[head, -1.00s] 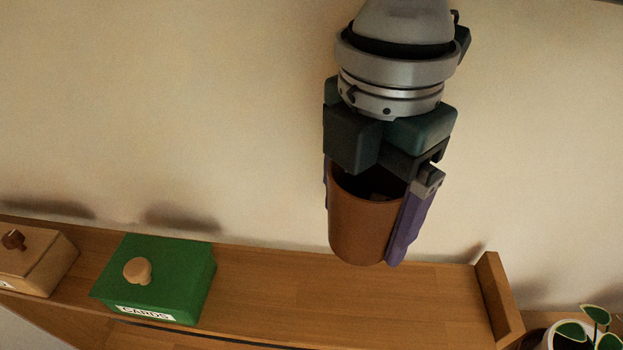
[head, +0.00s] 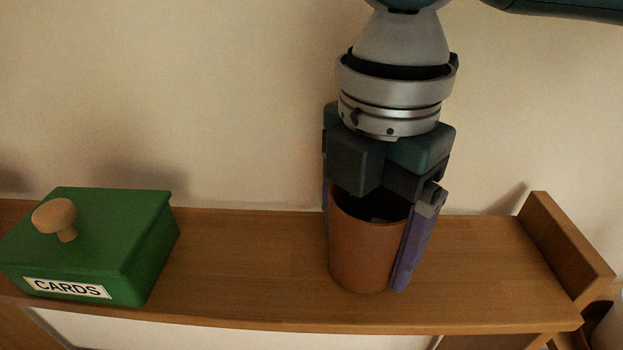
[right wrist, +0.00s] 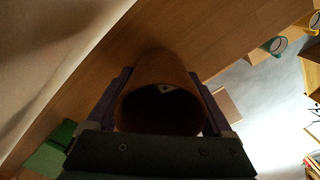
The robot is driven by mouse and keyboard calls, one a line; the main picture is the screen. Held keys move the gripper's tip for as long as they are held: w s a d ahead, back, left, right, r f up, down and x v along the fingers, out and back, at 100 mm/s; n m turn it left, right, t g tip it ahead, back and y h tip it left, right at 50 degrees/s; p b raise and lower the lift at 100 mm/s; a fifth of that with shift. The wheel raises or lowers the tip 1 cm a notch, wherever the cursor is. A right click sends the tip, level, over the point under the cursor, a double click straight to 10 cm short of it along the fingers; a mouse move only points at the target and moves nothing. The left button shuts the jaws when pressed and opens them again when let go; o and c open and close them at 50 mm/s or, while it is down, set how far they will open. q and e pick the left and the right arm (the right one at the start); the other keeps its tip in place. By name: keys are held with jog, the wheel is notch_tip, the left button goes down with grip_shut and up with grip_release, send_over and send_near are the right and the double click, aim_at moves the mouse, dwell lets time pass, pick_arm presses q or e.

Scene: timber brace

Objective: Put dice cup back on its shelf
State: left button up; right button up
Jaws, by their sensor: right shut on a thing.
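The dice cup (head: 362,250) is a brown, open-topped cylinder, upright in the head view. My right gripper (head: 372,240) comes down from above and is shut on it, with one purple finger on each side. The cup's base appears at or just above the wooden shelf (head: 240,265); I cannot tell whether it touches. In the right wrist view the cup (right wrist: 163,100) sits between the fingers, with something small and pale inside. My left gripper is not in view.
A green box labelled CARDS (head: 95,240) with a round wooden knob stands on the shelf to the left. A raised wooden end piece (head: 565,240) bounds the shelf at the right. The shelf is bare between box and cup, and between cup and end piece.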

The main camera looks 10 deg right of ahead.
jog(key=shift+f, duration=0.1)
jog(key=o, duration=1.1)
jog(key=shift+o, duration=0.2)
notch_tip(320, 180, up, 12)
jog(key=b, duration=0.2)
jog(key=shift+b, duration=0.35)
